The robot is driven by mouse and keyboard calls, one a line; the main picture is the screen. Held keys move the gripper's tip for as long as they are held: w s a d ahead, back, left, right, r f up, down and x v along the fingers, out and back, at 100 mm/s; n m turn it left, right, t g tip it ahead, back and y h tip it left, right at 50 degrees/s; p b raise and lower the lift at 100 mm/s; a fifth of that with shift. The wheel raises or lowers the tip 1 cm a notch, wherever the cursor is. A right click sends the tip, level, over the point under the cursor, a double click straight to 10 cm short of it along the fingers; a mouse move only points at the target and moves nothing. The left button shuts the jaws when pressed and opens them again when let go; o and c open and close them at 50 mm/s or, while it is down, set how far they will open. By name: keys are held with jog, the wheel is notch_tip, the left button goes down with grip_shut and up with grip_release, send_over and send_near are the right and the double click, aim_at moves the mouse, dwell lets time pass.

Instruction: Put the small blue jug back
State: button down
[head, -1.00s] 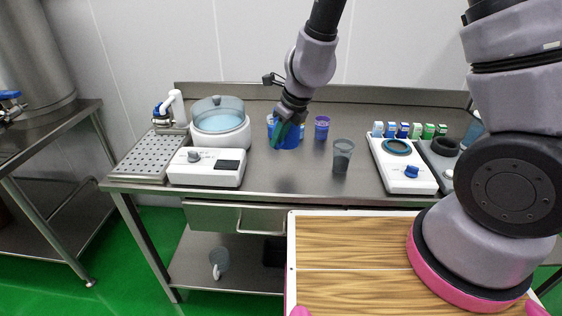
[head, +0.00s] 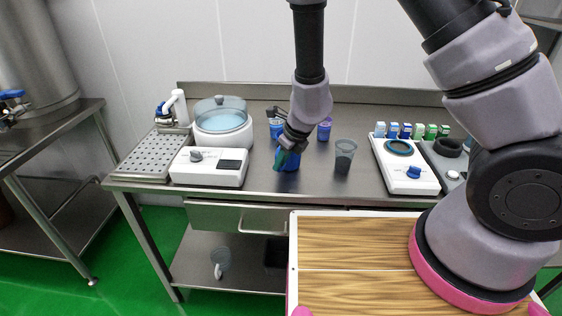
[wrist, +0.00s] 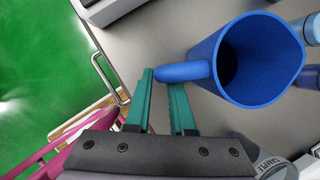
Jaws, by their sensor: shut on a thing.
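The small blue jug (head: 291,162) is at my gripper (head: 284,158) over the middle of the steel table, left of the clear cup. In the wrist view the jug (wrist: 258,62) shows its open mouth and looks empty inside. My gripper (wrist: 164,82) has its green fingers shut on the jug's handle (wrist: 184,72). The jug's spout points right in that view. Whether the jug's base touches the table cannot be told.
A blue cup (head: 276,124) and a purple cup (head: 324,132) stand behind. The clear cup (head: 344,157) stands close on the right. A white heater unit (head: 210,168) and lidded pot (head: 222,125) are left. A scale (head: 405,168) is right. The front table strip is bare.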

jog(key=shift+f, duration=0.1)
jog(key=c, duration=0.8)
grip_release()
jog(key=shift+o, duration=0.2)
jog(key=s+d+r+n+t+y, duration=0.1)
jog(key=d+r+n, duration=0.3)
jog(key=r, duration=0.7)
jog(key=d+r+n+y, duration=0.1)
jog(key=d+r+n, duration=0.3)
jog(key=r, duration=0.6)
jog(key=s+d+r+n+t+y, duration=0.1)
jog(key=d+r+n, duration=0.25)
jog(key=r, duration=0.75)
jog(key=s+d+r+n+h, duration=0.1)
jog(key=s+d+r+n, duration=0.1)
jog(key=d, duration=0.3)
jog(key=s+d+r+n+t+h, duration=0.1)
jog(key=s+d+r+n+h, duration=0.1)
jog(key=s+d+r+n, duration=0.1)
jog(key=s+d+r+n+t+h, duration=0.1)
jog(key=s+d+r+n, duration=0.2)
jog(key=d, duration=0.5)
jog(key=shift+s+n+h, duration=0.3)
jog(key=shift+s+n, duration=0.45)
jog(key=shift+s, duration=0.05)
jog(key=shift+r, duration=0.1)
